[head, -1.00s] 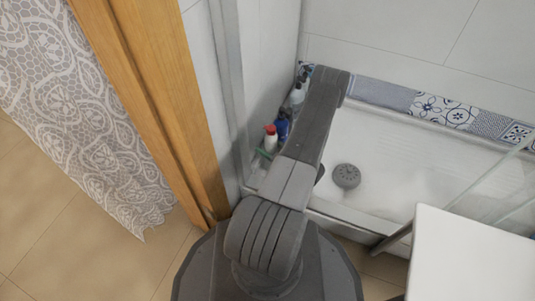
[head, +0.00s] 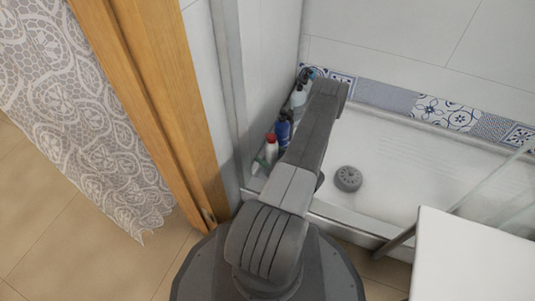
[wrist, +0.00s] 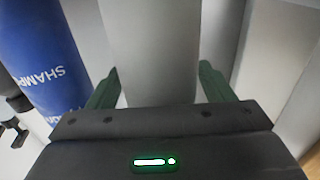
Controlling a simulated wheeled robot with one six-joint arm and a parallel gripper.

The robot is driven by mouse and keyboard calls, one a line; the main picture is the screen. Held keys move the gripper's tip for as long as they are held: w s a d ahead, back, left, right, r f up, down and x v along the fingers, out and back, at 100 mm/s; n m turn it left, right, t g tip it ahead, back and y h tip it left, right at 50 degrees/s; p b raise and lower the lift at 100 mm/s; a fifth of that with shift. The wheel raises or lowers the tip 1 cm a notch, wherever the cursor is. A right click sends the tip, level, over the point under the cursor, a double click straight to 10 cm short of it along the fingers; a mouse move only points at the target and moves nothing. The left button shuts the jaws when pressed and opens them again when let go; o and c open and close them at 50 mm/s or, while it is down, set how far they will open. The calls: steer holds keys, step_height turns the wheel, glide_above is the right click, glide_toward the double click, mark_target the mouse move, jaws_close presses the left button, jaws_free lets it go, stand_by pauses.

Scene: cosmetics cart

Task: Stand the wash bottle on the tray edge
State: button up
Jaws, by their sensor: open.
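A white bottle with a red cap (head: 270,150) stands in the left corner of the shower, in the head view. It seems to be the wash bottle, but no label on it is readable. In the wrist view, a plain pale bottle (wrist: 152,45) stands between the green fingers of my gripper (wrist: 158,88). The gripper is open around it, with a finger on each side; its cap and base are out of view. The shower tray (head: 400,170) is white, and its raised front edge (head: 345,220) runs along the near side. My arm hides part of the corner.
A blue shampoo bottle (wrist: 42,50) stands close left of my gripper; it also shows in the head view (head: 282,130). More bottles (head: 298,98) stand behind it. A round grey drain (head: 348,178) lies in the clear tray floor. A white surface (head: 475,260) is at right.

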mark_target(276, 159)
steer(key=shift+r, duration=0.15)
steer(key=shift+s+d, duration=0.15)
steer(key=shift+d, duration=0.15)
steer(key=p+v, duration=0.2)
steer(key=v, duration=0.5)
steer(key=shift+a, duration=0.25)
steer(key=shift+w+a+r, duration=0.55)
steer(key=shift+w+a, duration=0.2)
steer(key=shift+a, duration=0.2)
steer(key=shift+w+a+r, duration=0.6)
steer(key=shift+w+a, duration=0.15)
steer(key=shift+a, duration=0.2)
steer(key=shift+w+a+r, duration=0.55)
steer(key=shift+w+a, duration=0.2)
steer(key=shift+a, duration=0.25)
